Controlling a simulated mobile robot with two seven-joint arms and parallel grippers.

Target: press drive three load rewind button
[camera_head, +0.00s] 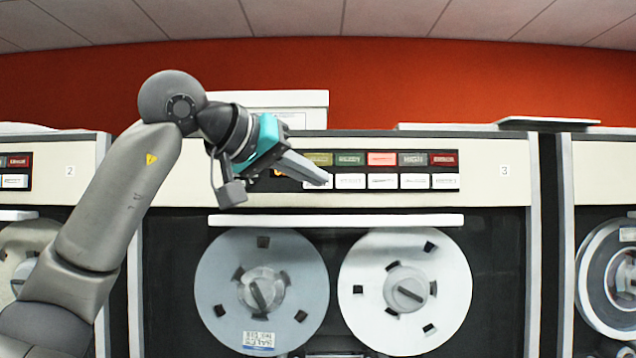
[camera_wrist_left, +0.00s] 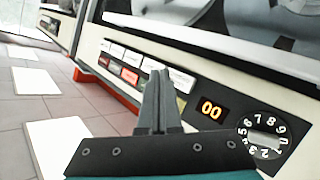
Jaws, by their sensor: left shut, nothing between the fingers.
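Drive three's button panel (camera_head: 383,171) is on the cream cabinet front marked 3. Its upper row has an olive, a green, a lit pinkish-red, a grey and a red button. Its lower row is white buttons; the leftmost is mostly hidden behind my left gripper (camera_head: 325,181) in the head view. My left gripper's fingers are shut and empty, pointing at the panel's left end. In the wrist view the fingertips (camera_wrist_left: 159,72) overlap the panel beside the white button (camera_wrist_left: 182,81) nearest the display. My right gripper is not in view.
Two tape reels (camera_head: 262,325) (camera_head: 455,285) sit below a white ledge (camera_head: 390,220) under the panel. An orange 00 display (camera_wrist_left: 211,109) and a numbered dial (camera_wrist_left: 263,137) lie beside the buttons. Neighbouring drives stand on both sides.

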